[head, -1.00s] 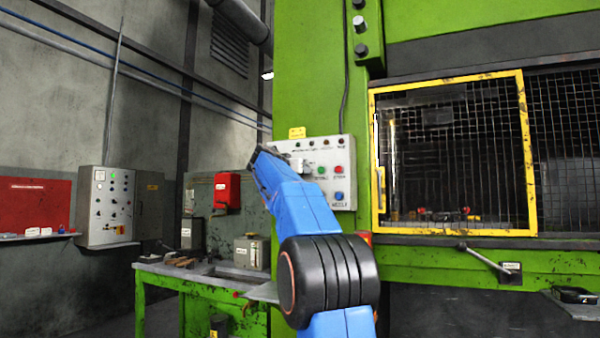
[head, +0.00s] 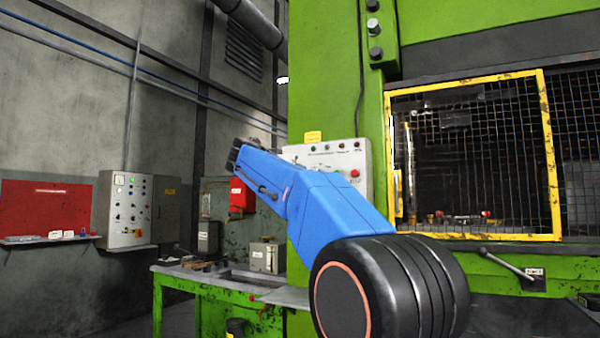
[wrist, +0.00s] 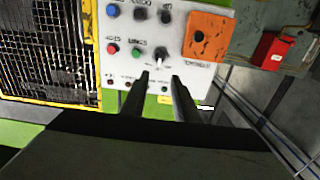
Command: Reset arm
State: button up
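My blue arm reaches up and to the left across the head view, and its dark end covers part of the scene near the red box. In the wrist view the two dark fingers of my gripper (wrist: 162,82) stand apart with a gap between them and nothing held. The control panel (wrist: 128,18) appears upside down beyond the fingers, with blue, black, red and green buttons and a selector knob (wrist: 159,57) just beyond the fingertips. In the head view the panel (head: 352,158) is partly hidden behind my arm.
The green press (head: 330,70) has a yellow-framed mesh guard (head: 552,150) at right and a lever (head: 505,263) below it. A green workbench (head: 215,282), a red box (head: 243,198) and a grey control box (head: 125,208) are at left. Open air surrounds the arm's end.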

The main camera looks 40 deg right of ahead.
jog(key=shift+a, duration=0.3)
dwell(0.4)
jog(key=s+a+f+n+y, duration=0.4)
jog(key=s+a+f, duration=0.6)
jog(key=f, duration=1)
jog(key=s+a+f+n+g+y, duration=0.1)
jog(key=s+a+f+n+y, duration=0.4)
jog(key=s+a+f, duration=0.6)
jog(key=s+a+f+n+g+y, duration=0.1)
jog(key=s+a+f+n+y, duration=0.3)
jog(key=f, duration=2.6)
jog(key=s+a+y, duration=0.3)
jog(key=s+a, duration=0.4)
jog(key=s, duration=0.2)
jog(key=shift+s+f+n+y, duration=0.15)
jog(key=shift+s+n+y, duration=0.15)
